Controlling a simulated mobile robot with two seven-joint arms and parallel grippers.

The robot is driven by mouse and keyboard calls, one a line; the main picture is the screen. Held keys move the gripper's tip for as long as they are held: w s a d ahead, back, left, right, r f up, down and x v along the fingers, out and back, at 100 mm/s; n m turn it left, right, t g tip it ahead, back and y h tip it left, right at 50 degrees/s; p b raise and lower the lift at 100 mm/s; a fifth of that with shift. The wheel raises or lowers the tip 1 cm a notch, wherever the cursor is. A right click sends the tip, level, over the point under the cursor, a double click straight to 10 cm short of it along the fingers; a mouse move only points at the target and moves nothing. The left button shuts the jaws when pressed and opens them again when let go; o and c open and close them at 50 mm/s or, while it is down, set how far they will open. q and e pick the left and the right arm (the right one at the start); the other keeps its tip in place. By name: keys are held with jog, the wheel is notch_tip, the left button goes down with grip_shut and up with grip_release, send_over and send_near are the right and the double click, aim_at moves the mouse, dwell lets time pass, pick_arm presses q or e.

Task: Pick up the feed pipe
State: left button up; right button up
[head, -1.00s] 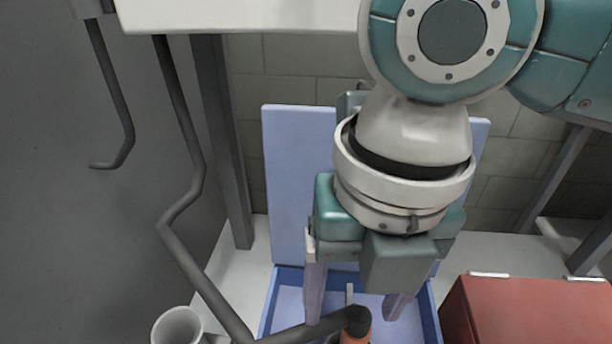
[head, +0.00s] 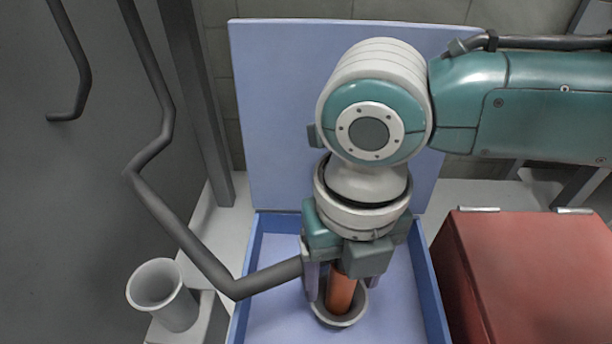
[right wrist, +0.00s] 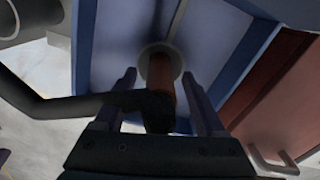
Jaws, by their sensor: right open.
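A dark grey bent pipe (head: 190,245), which I take as the feed pipe, comes down from the top and bends right toward my right gripper. There it meets an upright orange section (head: 341,292) with a grey flared lower end (head: 340,316), over the blue tray. In the right wrist view, the dark elbow of the pipe (right wrist: 60,108) sits at the top of the orange section (right wrist: 161,76). My right gripper (head: 342,284) is open and points down, its fingers (right wrist: 163,98) on either side of the orange section. Contact cannot be told.
The blue tray (head: 262,322) has a tall pale blue panel (head: 270,110) behind it. A red box (head: 535,270) stands close on the right. A grey flared cup (head: 160,290) stands on the left. Another dark bent rod (head: 72,50) hangs at upper left.

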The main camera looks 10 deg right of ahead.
grip_shut()
dwell(0.6)
dwell(0.8)
